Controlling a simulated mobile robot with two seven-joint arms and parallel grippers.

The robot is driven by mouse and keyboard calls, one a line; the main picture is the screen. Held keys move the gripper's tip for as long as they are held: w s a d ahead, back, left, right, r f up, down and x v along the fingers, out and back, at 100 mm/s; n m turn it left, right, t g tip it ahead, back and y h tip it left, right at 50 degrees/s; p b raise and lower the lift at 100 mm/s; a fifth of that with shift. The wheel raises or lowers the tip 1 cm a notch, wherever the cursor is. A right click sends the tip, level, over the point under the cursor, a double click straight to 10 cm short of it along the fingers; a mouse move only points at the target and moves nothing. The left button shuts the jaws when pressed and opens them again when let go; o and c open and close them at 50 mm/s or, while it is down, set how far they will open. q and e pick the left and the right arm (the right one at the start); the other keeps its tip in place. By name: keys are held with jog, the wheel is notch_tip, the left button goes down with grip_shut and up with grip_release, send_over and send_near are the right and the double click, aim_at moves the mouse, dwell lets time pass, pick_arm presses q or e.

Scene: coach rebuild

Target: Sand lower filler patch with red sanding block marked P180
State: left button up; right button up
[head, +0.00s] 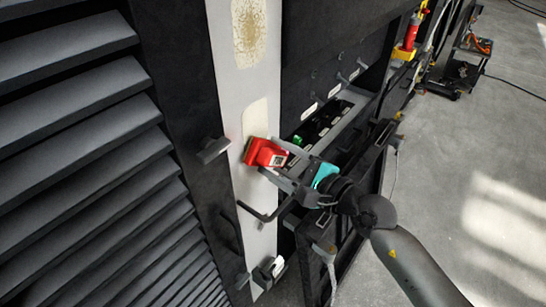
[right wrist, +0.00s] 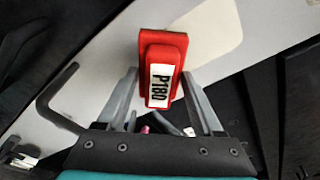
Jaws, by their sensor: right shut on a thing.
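The red sanding block (head: 262,152) is held in my right gripper (head: 279,163), in front of the pale panel strip. In the right wrist view the block (right wrist: 161,42) sits between the two fingers, and its white label reads P180. The lower filler patch (head: 255,114) is a smooth cream area on the strip, just above and behind the block. In the right wrist view the patch (right wrist: 212,30) shows behind the block. I cannot tell whether the block touches the panel. The upper filler patch (head: 249,32) is speckled brown. My left gripper is not in view.
Dark louvres (head: 75,110) fill the left side. A dark handle (head: 213,149) and a bent bar (head: 262,213) stick out near the strip. An open dark bay (head: 322,122) lies right of the strip. Clear grey floor (head: 470,150) is at the right.

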jog(key=shift+w+d+f+b+v, duration=0.15)
jog(key=shift+b+v, duration=0.1)
jog(key=shift+v, duration=1.05)
jog(key=shift+w+d+f+b+v, duration=0.15)
jog(key=shift+b+v, duration=0.1)
jog(key=shift+v, duration=1.05)
jog(key=shift+s, duration=0.15)
jog(key=shift+b+v, duration=0.6)
jog(key=shift+v, duration=0.8)
jog(key=shift+d+f, duration=0.15)
